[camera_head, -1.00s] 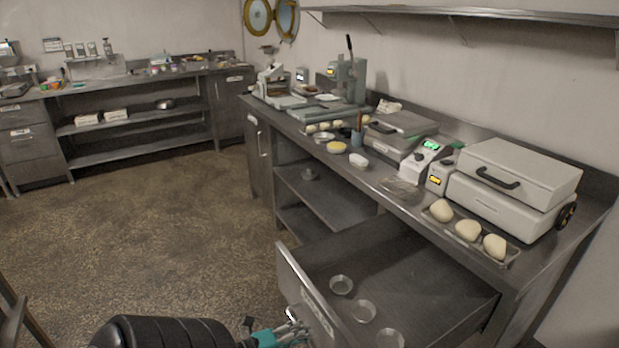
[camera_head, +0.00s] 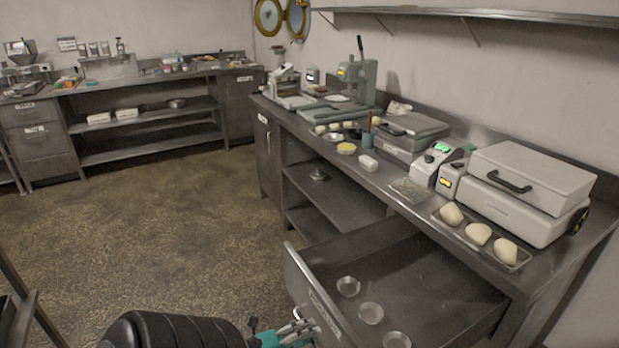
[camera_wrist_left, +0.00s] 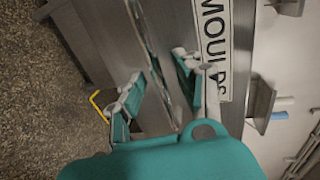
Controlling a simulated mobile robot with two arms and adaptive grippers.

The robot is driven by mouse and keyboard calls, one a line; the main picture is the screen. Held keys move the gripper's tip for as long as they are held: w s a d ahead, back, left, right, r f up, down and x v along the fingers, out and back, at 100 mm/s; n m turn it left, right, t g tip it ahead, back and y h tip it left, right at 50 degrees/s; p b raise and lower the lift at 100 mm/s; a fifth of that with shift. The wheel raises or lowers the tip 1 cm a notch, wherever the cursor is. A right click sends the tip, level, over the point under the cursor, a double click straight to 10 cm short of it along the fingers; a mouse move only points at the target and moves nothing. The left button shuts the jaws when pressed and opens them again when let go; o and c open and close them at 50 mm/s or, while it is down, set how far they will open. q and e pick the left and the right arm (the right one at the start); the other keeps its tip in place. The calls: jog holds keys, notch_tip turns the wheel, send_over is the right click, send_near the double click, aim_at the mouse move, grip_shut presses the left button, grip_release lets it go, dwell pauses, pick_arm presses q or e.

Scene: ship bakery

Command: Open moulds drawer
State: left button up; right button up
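The moulds drawer (camera_head: 322,298) is pulled well out from under the right-hand counter. Several small round metal tins (camera_head: 370,313) lie in it. Its front carries a white label (camera_wrist_left: 213,45) reading "MOULDS" in the left wrist view. My left gripper (camera_head: 292,333) is at the outer face of the drawer front. In the left wrist view its teal fingers (camera_wrist_left: 158,92) are spread on either side of a metal bar (camera_wrist_left: 150,55), which looks like the drawer handle. Gaps show between fingers and bar. My right gripper is not in view.
The steel counter (camera_head: 405,203) above the drawer bears a dough tray (camera_head: 437,216), a press-like grey appliance (camera_head: 525,200) and other equipment. Open shelves (camera_head: 335,193) lie left of the drawer. Another bench (camera_head: 150,139) stands along the far wall. The speckled floor between is clear.

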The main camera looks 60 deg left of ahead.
pick_arm(q)
jog(key=d+v, duration=0.1)
jog(key=v, duration=1)
jog(key=shift+a, duration=0.45)
jog(key=shift+s, duration=0.15)
jog(key=s+d+f+n+g+y, duration=0.1)
jog(key=d+f+n+g+y, duration=0.3)
jog(key=f, duration=0.7)
jog(key=s+d+f+n+g+h, duration=0.1)
jog(key=f+n, duration=0.5)
jog(key=f, duration=0.6)
jog(key=s+d+f+n+g, duration=0.3)
jog(key=s+d+f+g, duration=0.1)
jog(key=d+f, duration=0.4)
jog(key=s+d+f+n+g+h, duration=0.1)
jog(key=s+d+f+n+g, duration=0.2)
jog(key=s+d+f+g, duration=0.2)
jog(key=s+d+f, duration=0.2)
jog(key=d+f, duration=0.2)
jog(key=shift+s+d+f+g+h, duration=0.2)
jog(key=shift+s+f+g+h, duration=0.1)
jog(key=shift+s+f, duration=0.05)
